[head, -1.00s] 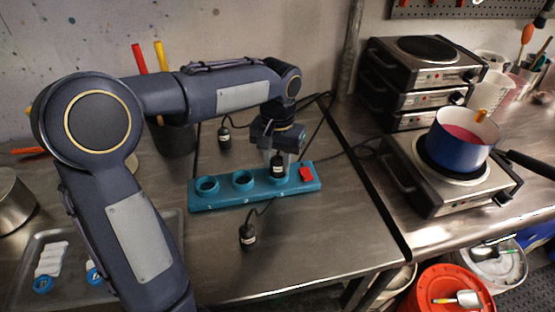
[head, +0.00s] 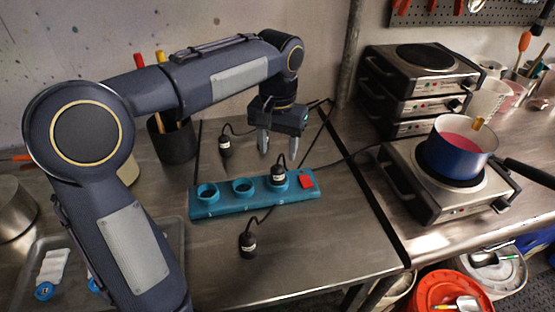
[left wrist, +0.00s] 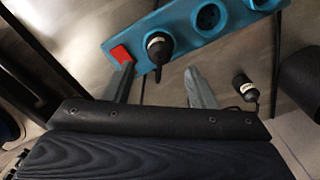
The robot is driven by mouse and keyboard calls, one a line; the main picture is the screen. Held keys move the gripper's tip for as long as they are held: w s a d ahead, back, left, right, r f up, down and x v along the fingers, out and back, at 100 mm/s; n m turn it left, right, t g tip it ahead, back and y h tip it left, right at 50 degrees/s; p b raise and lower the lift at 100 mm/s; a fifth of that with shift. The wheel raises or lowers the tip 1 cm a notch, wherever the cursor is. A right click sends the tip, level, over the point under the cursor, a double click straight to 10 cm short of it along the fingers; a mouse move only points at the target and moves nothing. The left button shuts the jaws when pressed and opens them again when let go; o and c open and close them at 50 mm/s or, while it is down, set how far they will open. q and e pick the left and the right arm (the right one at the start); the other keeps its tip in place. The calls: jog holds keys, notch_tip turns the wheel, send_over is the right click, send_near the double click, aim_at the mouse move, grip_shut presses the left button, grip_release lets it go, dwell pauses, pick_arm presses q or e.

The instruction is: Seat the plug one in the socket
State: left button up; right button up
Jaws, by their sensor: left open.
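A teal socket strip (head: 222,208) lies on the metal bench, with a red switch (head: 306,181) at its right end. A black plug with a pale label (head: 278,176) stands upright in the strip's rightmost socket; it also shows in the left wrist view (left wrist: 158,48). The other two sockets (head: 207,190) (head: 243,186) are empty. My left gripper (head: 278,150) is open and empty just above and behind this plug, its fingers apart from it. The label numbers are too small to read.
A hot plate (head: 440,190) with a blue pot (head: 457,152) stands at the right, before stacked hot plates (head: 415,90). A dark cup (head: 175,145) stands behind left. Cords run across the bench; its front area is mostly clear.

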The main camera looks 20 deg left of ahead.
aim_at(278, 168)
pick_arm(q)
notch_tip(278, 168, up, 4)
jog(key=s+a+f+t+h, duration=0.2)
jog(key=s, duration=0.9)
jog(key=s+d+f+t, duration=0.1)
jog(key=s+f, duration=0.1)
jog(key=s, duration=0.1)
jog(key=s+d+f+t+h, duration=0.1)
jog(key=s+f, duration=0.2)
jog(key=s, duration=0.1)
jog(key=s+d+f+n+t, duration=0.1)
jog(key=s+f, duration=0.2)
jog(key=shift+s+f+t+h+p, duration=0.15)
jog(key=shift+s+t+h+p, duration=0.15)
jog(key=shift+h, duration=0.1)
notch_tip(278, 168, up, 2)
jog(key=shift+p, duration=1)
jog(key=shift+c, duration=0.3)
